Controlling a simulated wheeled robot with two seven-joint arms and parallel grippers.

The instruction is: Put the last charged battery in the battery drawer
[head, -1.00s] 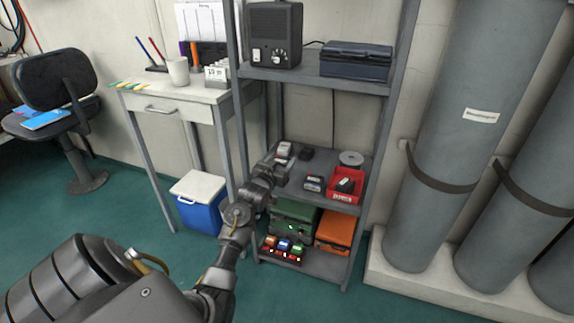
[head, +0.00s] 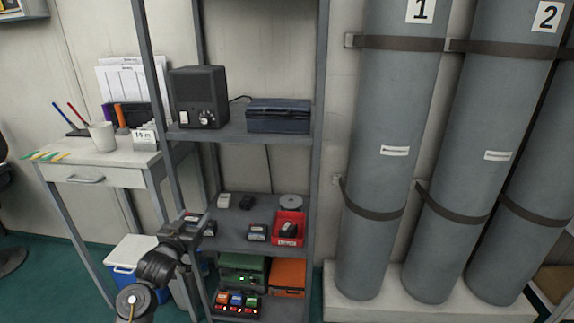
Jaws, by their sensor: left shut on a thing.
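My left gripper (head: 190,226) is in front of the left side of the shelf rack's middle shelf. It is shut on a small dark block with a pale label, seemingly a battery (head: 208,228); the grip itself is partly hidden. Another dark labelled battery (head: 257,232) stands on that shelf, and one more (head: 288,229) sits in a red bin (head: 290,215). A charger (head: 237,311) with orange, blue and green blocks and small lights is on the bottom shelf. The desk at left has a shut drawer (head: 95,178) with a handle. My right gripper is out of view.
The grey shelf rack (head: 318,120) has posts close to my arm. A radio (head: 198,97) and a dark case (head: 278,116) are on its upper shelf. A blue cooler (head: 128,262) stands under the desk. Large grey cylinders (head: 385,150) are at right.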

